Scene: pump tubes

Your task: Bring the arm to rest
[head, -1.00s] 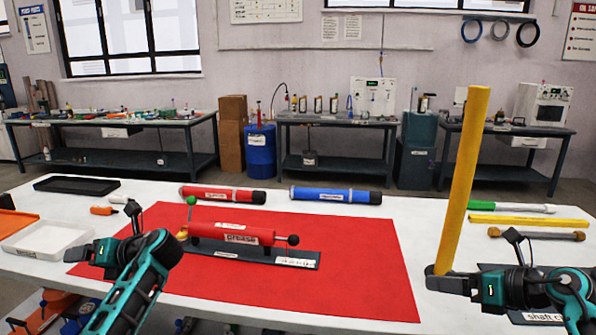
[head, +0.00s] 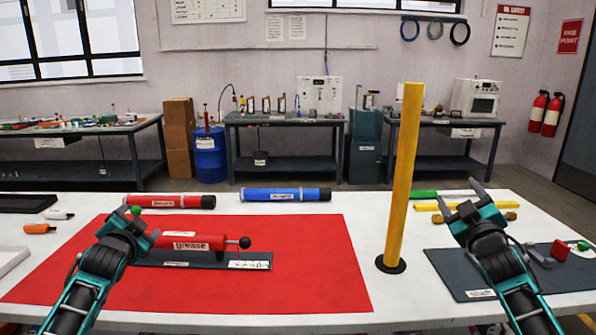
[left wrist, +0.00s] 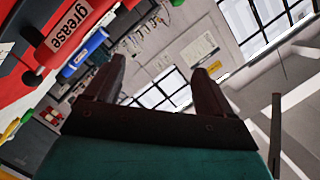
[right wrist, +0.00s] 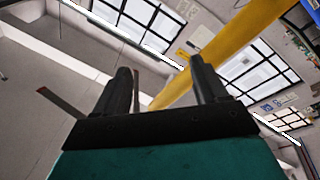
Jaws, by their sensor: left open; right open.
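My right gripper (head: 462,196) is open and empty, raised at the right of the table, apart from the yellow tube. In the right wrist view its two fingers (right wrist: 160,85) are spread with nothing held between them. My left gripper (head: 140,222) is open and appears in front of the left end of the red grease pump. In the left wrist view its fingers (left wrist: 158,80) are also spread and empty. The yellow tube (head: 404,180) stands nearly upright on a black round base (head: 390,264). It also crosses the right wrist view (right wrist: 225,45).
The red grease pump (head: 195,242) lies on a dark plate (head: 205,260) on the red mat (head: 310,285). A red cylinder (head: 170,201) and a blue one (head: 285,194) lie behind. A dark mat (head: 455,270) with small tools is at right. White table shows between the mats.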

